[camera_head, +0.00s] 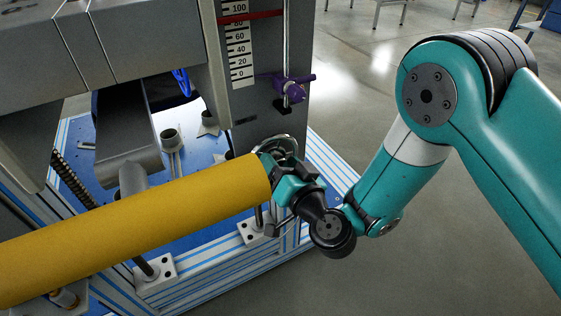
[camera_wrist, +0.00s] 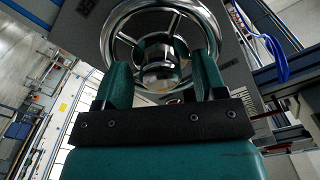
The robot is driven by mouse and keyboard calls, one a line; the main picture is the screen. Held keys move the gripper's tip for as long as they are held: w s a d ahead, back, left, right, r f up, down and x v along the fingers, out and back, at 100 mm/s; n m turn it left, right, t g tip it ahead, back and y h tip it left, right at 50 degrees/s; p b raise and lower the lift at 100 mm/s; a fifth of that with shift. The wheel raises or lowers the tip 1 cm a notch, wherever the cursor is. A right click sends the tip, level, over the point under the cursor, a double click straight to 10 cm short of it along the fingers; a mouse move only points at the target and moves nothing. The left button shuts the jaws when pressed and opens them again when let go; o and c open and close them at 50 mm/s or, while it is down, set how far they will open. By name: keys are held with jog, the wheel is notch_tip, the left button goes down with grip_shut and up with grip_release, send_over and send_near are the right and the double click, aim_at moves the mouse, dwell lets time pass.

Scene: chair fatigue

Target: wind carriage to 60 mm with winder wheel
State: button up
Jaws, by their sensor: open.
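The winder wheel (camera_wrist: 116,32) is a shiny metal handwheel with spokes and a central hub. In the wrist view my open gripper (camera_wrist: 162,62) points at it, with one finger on each side of the hub; I cannot tell whether they touch it. In the head view the wheel (camera_head: 287,139) shows only in part, and my gripper (camera_head: 268,163) is at it, partly hidden by a yellow cylinder. I cannot make out the carriage for certain.
The thick yellow cylinder (camera_head: 130,228) lies across the front left, close to my gripper. A purple clamp (camera_head: 291,91) sits on a thin upright rod right of the scale. The blue base (camera_head: 215,232) has bolted feet. Open floor (camera_head: 350,120) lies to the right.

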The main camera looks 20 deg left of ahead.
jog(key=shift+s+a+f+b, duration=0.15)
jog(key=shift+f+b, duration=0.25)
jog(key=shift+b, duration=0.75)
jog(key=b+v, duration=0.1)
jog(key=b, duration=0.1)
jog(key=b+v, duration=0.1)
jog(key=v, duration=0.1)
jog(key=b+v, duration=0.1)
jog(key=b, duration=0.1)
jog(key=shift+d+r+b, duration=0.3)
jog(key=shift+r, duration=0.05)
jog(key=m+b, duration=0.1)
jog(key=m, duration=0.9)
jog(key=shift+b, duration=0.3)
jog(key=shift+a+r, duration=0.1)
